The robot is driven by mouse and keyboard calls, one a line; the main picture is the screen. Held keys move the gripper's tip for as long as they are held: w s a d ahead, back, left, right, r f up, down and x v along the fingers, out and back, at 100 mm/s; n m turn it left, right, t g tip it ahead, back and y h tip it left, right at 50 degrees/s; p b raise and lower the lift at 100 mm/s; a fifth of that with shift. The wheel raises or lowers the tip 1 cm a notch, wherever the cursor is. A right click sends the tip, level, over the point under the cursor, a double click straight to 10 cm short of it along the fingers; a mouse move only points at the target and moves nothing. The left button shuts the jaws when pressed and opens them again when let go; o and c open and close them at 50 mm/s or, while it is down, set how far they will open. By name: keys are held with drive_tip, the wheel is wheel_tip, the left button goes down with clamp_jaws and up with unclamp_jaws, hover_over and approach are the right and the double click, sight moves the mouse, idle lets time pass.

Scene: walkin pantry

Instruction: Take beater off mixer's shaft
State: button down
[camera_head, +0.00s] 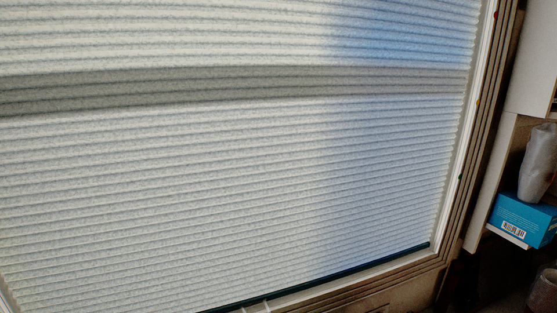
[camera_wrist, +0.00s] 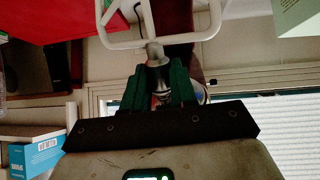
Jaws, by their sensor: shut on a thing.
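In the wrist view, my gripper (camera_wrist: 159,85) has its two green fingers closed around a metal shaft piece. This joins the white flat beater (camera_wrist: 201,36), whose open frame extends beyond the fingertips to the top of the picture. My gripper is shut on the beater at its shaft end. I cannot make out the mixer or its shaft for certain in either view. The head view shows neither my gripper nor the beater.
A window with a pleated blind (camera_head: 230,170) fills most of the head view. At right, a blue box (camera_head: 524,219) with clear cups (camera_head: 537,165) on it sits on a shelf. In the wrist view, a red surface (camera_wrist: 60,20) is at upper left and a pale green box (camera_wrist: 298,15) at upper right.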

drive_tip(key=shift+w+a+r, duration=0.15)
drive_tip(key=shift+w+a, duration=0.1)
drive_tip(key=shift+a, duration=0.05)
